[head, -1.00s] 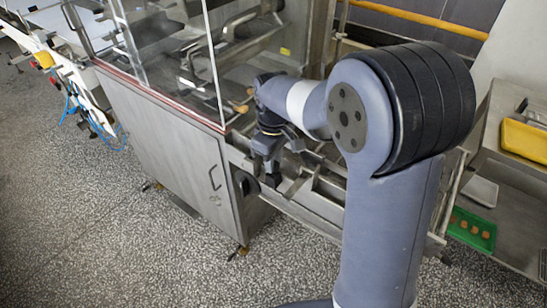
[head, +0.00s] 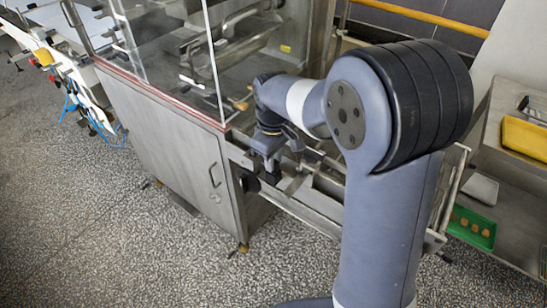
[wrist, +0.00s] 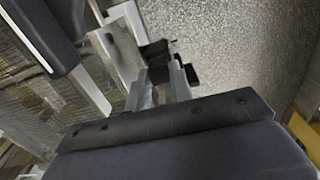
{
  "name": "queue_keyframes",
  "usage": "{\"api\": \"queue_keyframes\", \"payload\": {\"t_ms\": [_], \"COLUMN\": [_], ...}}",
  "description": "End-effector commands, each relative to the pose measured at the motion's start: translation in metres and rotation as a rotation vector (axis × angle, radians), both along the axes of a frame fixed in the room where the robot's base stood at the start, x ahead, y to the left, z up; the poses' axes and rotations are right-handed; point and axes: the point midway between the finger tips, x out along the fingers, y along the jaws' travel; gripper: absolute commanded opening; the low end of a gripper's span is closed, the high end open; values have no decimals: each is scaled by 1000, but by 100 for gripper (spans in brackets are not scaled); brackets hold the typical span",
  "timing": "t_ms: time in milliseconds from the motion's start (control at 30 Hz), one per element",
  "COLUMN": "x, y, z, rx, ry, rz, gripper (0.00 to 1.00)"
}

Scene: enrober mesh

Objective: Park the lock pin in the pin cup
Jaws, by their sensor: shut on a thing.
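My gripper (wrist: 160,85) points away from the wrist camera, its two pale metal fingers close together. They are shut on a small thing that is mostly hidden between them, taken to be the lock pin. Dark blocks show at the fingertips, and I cannot tell which of them belong to the fingers. In the head view my gripper (head: 270,168) hangs down at the near corner of the steel machine, above its side rails. The lock pin is too small to make out there. I cannot pick out the pin cup in either view.
The steel cabinet (head: 165,135) with clear guard panels stands left of my gripper. Metal rails (head: 310,200) run beside and below it. A green tray (head: 472,228) and a yellow tray (head: 525,138) are at right. The speckled floor (head: 110,230) is open at front left.

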Motion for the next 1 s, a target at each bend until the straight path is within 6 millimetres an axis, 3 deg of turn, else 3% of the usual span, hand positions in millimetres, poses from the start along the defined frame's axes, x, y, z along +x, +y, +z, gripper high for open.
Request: {"api": "queue_keyframes", "payload": {"t_ms": [367,400,667,1000], "x": [0,0,0,0], "y": [0,0,0,0], "z": [-2,-2,-2,3], "rx": [0,0,0,0], "ry": [0,0,0,-1], "rz": [0,0,0,0], "gripper": [0,23,45,46]}}
